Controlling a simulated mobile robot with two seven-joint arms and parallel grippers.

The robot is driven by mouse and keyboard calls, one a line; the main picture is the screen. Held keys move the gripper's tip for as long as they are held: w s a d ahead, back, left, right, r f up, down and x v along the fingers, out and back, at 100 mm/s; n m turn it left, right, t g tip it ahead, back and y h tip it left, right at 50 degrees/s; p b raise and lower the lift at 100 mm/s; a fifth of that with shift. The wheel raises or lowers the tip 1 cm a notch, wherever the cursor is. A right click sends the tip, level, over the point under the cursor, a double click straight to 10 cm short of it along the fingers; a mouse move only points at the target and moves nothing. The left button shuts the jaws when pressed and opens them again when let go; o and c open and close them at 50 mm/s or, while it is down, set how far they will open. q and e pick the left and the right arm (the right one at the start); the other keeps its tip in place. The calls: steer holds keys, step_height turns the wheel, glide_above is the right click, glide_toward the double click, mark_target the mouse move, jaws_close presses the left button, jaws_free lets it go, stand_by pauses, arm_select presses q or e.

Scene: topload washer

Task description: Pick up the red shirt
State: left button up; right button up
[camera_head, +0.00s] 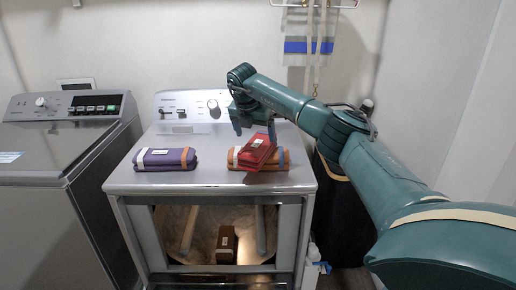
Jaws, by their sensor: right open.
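The red shirt (256,150) is a folded bundle with a pale label. It lies at a slant on top of an orange-brown folded cloth (281,158), on the right part of the washer top. My right gripper (254,127) is open, fingers pointing down, at the far end of the red shirt. One finger is left of the shirt; the other is near its far right end. I cannot tell whether it touches. Nothing is seen held. My left gripper is not in view.
A purple folded cloth (166,159) lies on the left of the washer top (211,174), with bare surface between. The control panel (189,107) rises behind. Another machine (60,152) stands at left. A brown bundle (226,244) sits in the opening below. Striped cloth (308,47) hangs behind my arm.

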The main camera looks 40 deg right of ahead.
mark_target(258, 143)
steer(key=p+x, duration=0.1)
steer(key=x, duration=0.4)
steer(key=shift+s+d+f, duration=0.1)
steer(key=shift+d+f, duration=0.05)
steer(key=shift+f, duration=0.25)
steer(key=c, duration=1.2)
steer(key=shift+o, duration=0.2)
step_height(258, 143, up, 9)
steer(key=shift+f+b, duration=0.1)
steer(key=shift+b, duration=0.4)
steer(key=shift+r, duration=0.3)
steer(key=shift+s+d+n, duration=0.15)
steer(key=shift+s+n, duration=0.1)
steer(key=shift+n, duration=0.25)
steer(key=s+d+n+t+y, duration=0.1)
steer(key=s+d+n, duration=0.2)
steer(key=d, duration=0.1)
steer(key=shift+n+t, duration=0.3)
steer(key=f, duration=0.9)
steer(key=shift+s+d, duration=0.25)
